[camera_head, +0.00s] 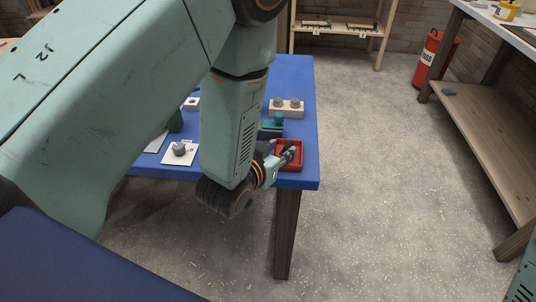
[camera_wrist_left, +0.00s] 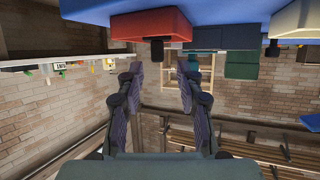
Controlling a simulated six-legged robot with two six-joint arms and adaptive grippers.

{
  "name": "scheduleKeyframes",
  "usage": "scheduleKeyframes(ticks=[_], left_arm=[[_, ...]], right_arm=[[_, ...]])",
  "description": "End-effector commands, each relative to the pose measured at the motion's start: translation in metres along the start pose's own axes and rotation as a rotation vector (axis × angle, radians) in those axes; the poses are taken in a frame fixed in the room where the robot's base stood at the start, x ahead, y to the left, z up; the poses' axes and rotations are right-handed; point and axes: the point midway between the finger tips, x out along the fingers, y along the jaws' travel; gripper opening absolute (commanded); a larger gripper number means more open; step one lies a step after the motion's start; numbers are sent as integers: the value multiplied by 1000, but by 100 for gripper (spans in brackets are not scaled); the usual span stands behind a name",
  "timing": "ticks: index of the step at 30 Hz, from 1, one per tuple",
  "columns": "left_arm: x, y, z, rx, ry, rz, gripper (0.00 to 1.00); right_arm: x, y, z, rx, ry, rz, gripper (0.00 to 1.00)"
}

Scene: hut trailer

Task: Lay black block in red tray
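The red tray (camera_head: 299,164) lies near the front right corner of the blue table, partly covered by my left gripper (camera_head: 288,155). In the left wrist view, which looks upside down, the red tray (camera_wrist_left: 150,24) is at the top. A small black block (camera_wrist_left: 157,49) stands out from it, seemingly resting in the tray. My left gripper (camera_wrist_left: 161,72) is open there, its two fingers apart with nothing between them; the block shows beyond the fingertips. In the head view I cannot tell the block from the dark fingers. My right gripper is not in view.
On the blue table (camera_head: 303,90) are a wooden block with grey knobs (camera_head: 287,109), a teal piece (camera_head: 272,124) and a white plate with a grey knob (camera_head: 181,155). Floor between is clear.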

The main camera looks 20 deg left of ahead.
Motion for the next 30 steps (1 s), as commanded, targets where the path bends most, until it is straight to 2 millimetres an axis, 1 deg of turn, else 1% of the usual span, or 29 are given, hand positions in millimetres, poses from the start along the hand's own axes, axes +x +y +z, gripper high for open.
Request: scheduleKeyframes(ticks=[1, 3, 6, 9, 14, 20, 21, 23, 25, 26, 27, 28, 29, 30], left_arm=[[-12, 0, -1, 2, -3, 0, 36], [-25, 0, 0, 1, -3, 0, 36], [-42, 0, -1, 1, -2, 0, 36], [-55, 0, 0, 1, -1, -1, 36], [-65, 0, 0, 0, 0, -1, 36], [-67, 0, 0, -1, -1, -1, 36], [-67, -1, 4, -2, -13, -4, 36], [-69, -4, 20, -9, -63, -14, 36], [-75, -11, 55, -23, -181, -36, 36], [-80, -14, 74, -31, -248, -47, 36], [-90, -19, 104, -42, -349, -61, 36], [-100, -21, 126, -51, -431, -70, 36], [-111, -23, 148, -60, -511, -78, 36], [-127, -25, 176, -71, -616, -86, 36]], right_arm=[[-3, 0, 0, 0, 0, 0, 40], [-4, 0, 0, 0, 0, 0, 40], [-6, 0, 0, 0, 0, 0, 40], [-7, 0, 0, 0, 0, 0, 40], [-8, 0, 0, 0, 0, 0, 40], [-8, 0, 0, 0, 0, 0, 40], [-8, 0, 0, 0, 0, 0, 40], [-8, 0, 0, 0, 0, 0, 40], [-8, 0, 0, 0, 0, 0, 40], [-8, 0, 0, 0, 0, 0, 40], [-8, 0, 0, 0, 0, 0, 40], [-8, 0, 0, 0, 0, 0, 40], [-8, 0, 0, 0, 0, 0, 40], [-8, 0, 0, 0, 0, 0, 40]])
